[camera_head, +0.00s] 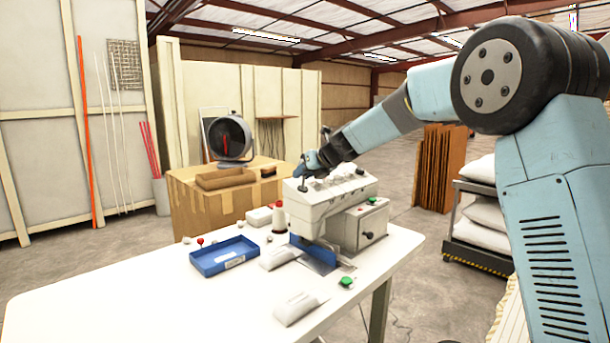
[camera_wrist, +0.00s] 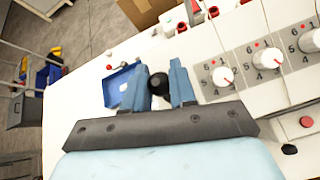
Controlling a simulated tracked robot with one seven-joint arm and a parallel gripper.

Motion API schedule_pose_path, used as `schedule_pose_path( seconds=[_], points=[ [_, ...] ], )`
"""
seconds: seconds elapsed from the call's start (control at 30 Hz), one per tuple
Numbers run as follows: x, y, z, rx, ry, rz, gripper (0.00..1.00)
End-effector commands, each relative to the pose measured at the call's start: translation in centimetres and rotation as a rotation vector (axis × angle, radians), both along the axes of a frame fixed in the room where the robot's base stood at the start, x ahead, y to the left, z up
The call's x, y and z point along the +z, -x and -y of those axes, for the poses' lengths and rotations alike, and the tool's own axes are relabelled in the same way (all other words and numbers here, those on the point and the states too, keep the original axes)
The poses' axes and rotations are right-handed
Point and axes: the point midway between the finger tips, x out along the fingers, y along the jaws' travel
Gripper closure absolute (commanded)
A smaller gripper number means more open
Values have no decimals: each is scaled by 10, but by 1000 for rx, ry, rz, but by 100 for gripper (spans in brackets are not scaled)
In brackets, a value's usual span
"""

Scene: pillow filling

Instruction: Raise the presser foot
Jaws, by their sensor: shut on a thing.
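The white sewing machine (camera_head: 330,194) stands at the far right part of the white table. My gripper (camera_head: 304,172) is at the top left end of the machine. In the wrist view my gripper (camera_wrist: 160,92) has its two blue fingers on either side of a round black knob (camera_wrist: 158,84), shut on it. A dark lever (camera_head: 304,186) shows just below the fingers in the head view. The presser foot cannot be made out; the lower front of the machine is small and partly hidden.
A blue tray (camera_head: 224,256) and white pouches (camera_head: 296,308) lie on the table (camera_head: 130,300). White dials (camera_wrist: 222,76) line the machine's panel close to my gripper. A cardboard box (camera_head: 210,205) with a fan (camera_head: 229,137) stands behind. The table's left part is clear.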

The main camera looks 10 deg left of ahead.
Motion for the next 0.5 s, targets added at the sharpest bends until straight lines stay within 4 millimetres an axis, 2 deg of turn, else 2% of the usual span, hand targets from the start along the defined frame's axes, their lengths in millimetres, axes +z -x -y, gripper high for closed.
schedule_pose_path(
  seconds=[0.5],
  points=[
    [1, -7, -8, -3, 149, -89, 100]
  ],
)
